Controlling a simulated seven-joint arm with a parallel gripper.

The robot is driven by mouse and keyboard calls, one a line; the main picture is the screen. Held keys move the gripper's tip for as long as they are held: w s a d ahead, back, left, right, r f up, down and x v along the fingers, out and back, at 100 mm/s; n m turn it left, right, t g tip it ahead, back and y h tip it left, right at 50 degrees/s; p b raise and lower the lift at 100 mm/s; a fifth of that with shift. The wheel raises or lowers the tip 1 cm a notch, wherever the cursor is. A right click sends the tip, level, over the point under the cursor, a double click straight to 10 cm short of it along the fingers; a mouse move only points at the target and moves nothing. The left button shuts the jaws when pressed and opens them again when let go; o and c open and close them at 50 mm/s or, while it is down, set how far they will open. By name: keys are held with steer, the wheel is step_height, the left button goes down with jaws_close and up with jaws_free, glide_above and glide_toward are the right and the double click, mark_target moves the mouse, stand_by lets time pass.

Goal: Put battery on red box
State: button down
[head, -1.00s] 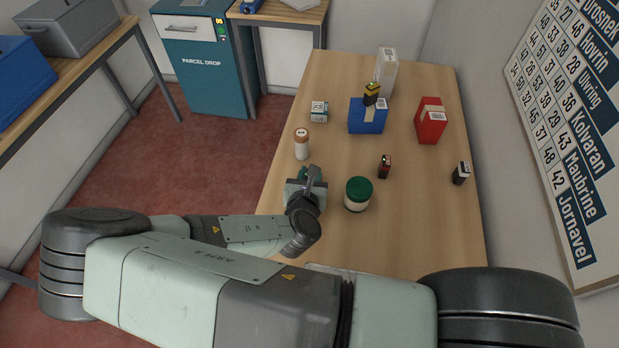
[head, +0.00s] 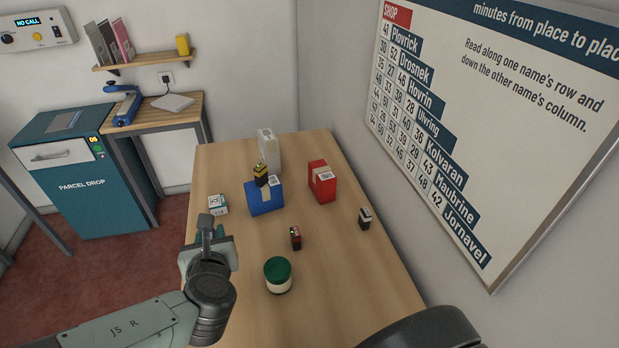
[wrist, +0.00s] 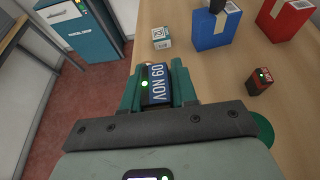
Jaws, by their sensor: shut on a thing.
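In the head view the held battery is hidden by the gripper. The red box (head: 321,184) stands upright at the back right of the table, with a pale label and no battery on it. It also shows at the top right of the wrist view (wrist: 288,20). My gripper is well apart from it, to the left and nearer.
A blue box (head: 265,200) carries a yellow-and-black battery (head: 261,175); a white box (head: 269,150) stands behind. A red-and-black battery (head: 295,237), a green-lidded jar (head: 278,276), a dark battery with a pale label (head: 364,218) and a small white box (head: 217,204) stand around the table (head: 340,280).

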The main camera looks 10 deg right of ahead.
step_height(320, 180, up, 10)
steer(key=shift+r, duration=0.25)
steer(key=w+d+m+h, duration=0.4)
steer(key=w+d, duration=0.1)
steer(key=w, duration=0.5)
steer(key=m+g+h, duration=0.8)
steer(key=m+h, duration=0.1)
steer(key=m, duration=0.1)
glide_above(326, 168)
step_height(326, 168, down, 10)
steer(key=shift+d+r, duration=0.15)
steer(key=shift+f, duration=2.6)
